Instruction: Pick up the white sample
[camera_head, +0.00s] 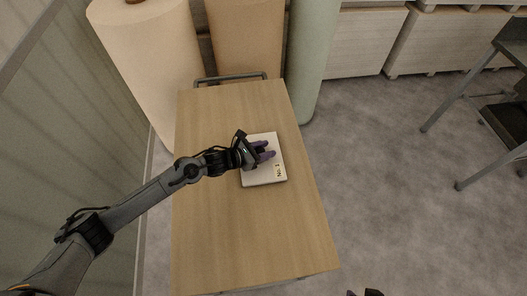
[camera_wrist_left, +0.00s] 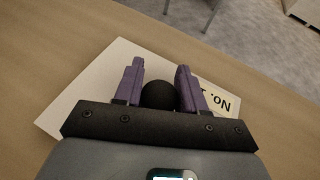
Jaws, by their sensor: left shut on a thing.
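The white sample (camera_head: 262,177) is a flat, pale square panel with a yellow "No. 1" label, over the wooden cart top. My left gripper (camera_head: 267,152) is over its middle, purple fingers pointing across it. In the left wrist view the white sample (camera_wrist_left: 95,88) spreads beneath the gripper (camera_wrist_left: 158,85), with a dark round part between the fingers. The gripper has hold of the sample; the contact is hidden. I cannot tell whether the panel is lifted off the wood. Dark tips, likely my right gripper (camera_head: 365,293), barely show at the bottom edge.
The wooden cart top (camera_head: 225,235) is otherwise clear, with a metal handle (camera_head: 230,78) at its far end. Large beige, tan and green rolls (camera_head: 150,60) stand behind. A metal frame (camera_head: 485,95) stands at right, with open grey floor between.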

